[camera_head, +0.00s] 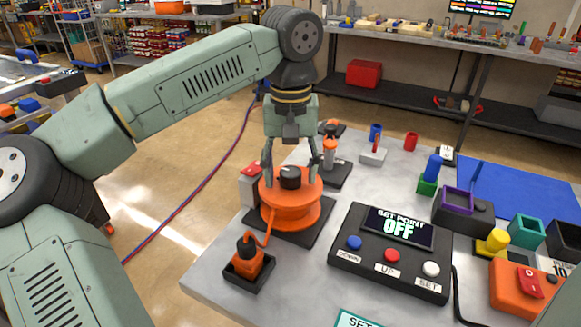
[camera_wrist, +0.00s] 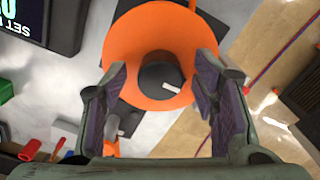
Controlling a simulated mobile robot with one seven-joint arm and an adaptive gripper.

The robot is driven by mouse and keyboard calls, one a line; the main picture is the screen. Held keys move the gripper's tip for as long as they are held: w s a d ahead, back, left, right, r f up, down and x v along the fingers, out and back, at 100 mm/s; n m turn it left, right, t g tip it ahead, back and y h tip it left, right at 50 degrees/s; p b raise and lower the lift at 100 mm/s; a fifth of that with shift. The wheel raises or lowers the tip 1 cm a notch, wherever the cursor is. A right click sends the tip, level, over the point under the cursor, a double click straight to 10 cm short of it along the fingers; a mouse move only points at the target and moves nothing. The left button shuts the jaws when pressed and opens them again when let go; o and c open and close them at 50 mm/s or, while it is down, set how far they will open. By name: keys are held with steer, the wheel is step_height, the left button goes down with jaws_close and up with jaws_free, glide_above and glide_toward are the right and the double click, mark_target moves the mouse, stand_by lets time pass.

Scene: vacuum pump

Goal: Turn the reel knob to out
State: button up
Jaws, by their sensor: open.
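The orange reel (camera_head: 288,206) stands on a black base plate on the grey table. A black knob (camera_head: 290,177) with a white mark sits on the middle of its top. In the wrist view the knob (camera_wrist: 159,80) lies ahead of and between my fingers, its white mark pointing right and slightly down. My gripper (camera_head: 291,172) points down over the reel, fingers open on either side of the knob. In the wrist view my gripper (camera_wrist: 160,85) shows both fingers spread wide with gaps to the knob. No out label is readable.
A black control box (camera_head: 392,250) reading "SET POINT OFF" stands right of the reel. An orange plug in a black holder (camera_head: 248,266) is in front, with an orange cable to the reel. A white box with a red top (camera_head: 250,180) stands close behind left.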

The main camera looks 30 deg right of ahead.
steer(key=c, duration=1.2)
steer(key=shift+o, duration=0.2)
